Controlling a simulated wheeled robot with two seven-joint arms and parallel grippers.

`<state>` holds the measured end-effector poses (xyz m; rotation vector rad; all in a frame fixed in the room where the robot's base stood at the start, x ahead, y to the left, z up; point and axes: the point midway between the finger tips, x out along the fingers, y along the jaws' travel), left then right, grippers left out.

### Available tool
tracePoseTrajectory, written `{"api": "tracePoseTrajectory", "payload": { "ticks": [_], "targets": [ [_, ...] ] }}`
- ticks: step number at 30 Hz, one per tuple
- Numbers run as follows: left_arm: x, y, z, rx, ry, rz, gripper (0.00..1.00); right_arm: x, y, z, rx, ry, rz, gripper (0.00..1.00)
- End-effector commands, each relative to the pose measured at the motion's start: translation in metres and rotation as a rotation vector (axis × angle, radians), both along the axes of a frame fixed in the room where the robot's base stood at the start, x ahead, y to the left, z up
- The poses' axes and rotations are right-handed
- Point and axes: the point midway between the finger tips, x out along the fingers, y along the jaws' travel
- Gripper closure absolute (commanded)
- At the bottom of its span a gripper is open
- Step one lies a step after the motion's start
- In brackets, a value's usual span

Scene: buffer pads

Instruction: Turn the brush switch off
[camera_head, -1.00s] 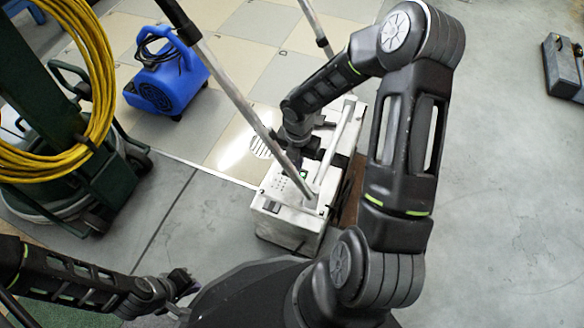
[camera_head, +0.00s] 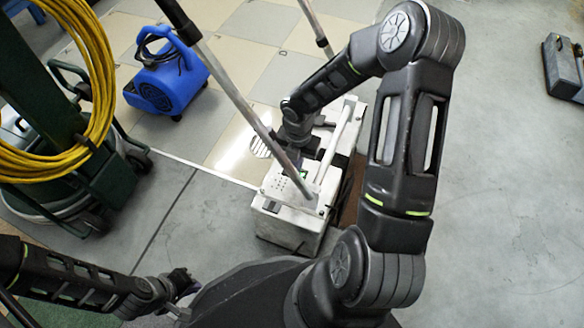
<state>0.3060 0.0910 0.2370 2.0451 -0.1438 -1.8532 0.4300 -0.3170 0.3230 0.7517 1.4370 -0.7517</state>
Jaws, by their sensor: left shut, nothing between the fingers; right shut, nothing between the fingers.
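A white floor machine (camera_head: 290,222) stands in the middle, with a panel of small dark dots on its top. A small green patch (camera_head: 304,174) shows on the panel, partly hidden behind a pole and my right gripper. I cannot make out the brush switch itself or its position. My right gripper (camera_head: 294,157) is shut and points down at the panel, close to the green patch. I cannot tell whether it touches anything. My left gripper (camera_head: 186,282) is shut and empty at the lower left, well away from the machine.
A long metal pole (camera_head: 235,95) slants up from the machine. A white bar (camera_head: 338,138) runs along its top. A blue blower (camera_head: 170,82) and a green machine with yellow hose (camera_head: 60,170) stand left. A dark case (camera_head: 562,68) lies far right.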

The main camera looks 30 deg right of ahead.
Motion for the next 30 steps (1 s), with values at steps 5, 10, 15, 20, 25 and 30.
{"api": "tracePoseTrajectory", "payload": {
  "ticks": [5,10,15,20,25,30],
  "targets": [
    [0.0,0.0,0.0,0.0,0.0,0.0,1.0,0.0,0.0,0.0,0.0,0.0,0.0,1.0],
    [0.0,0.0001,-0.0004,0.0,0.0,0.0,1.0,0.0,0.0,-0.0006,0.0,0.0,0.0,1.0],
    [0.0,0.0001,-0.0025,0.0,0.0,0.0,1.0,0.0,0.0,-0.0036,0.0,0.0,0.0,1.0],
    [0.0,0.0,-0.0046,0.0,0.0,0.0,1.0,0.0001,0.0001,-0.0069,0.0,0.0,0.0,1.0],
    [0.0,0.0,-0.0059,0.0,0.0,0.0,1.0,0.0001,0.0001,-0.0091,0.0,0.0,0.0,1.0],
    [0.0,0.0,-0.0001,0.0,0.0,0.0,1.0,0.0002,0.0,-0.0032,0.0,0.0,0.0,1.0]
  ]
}}
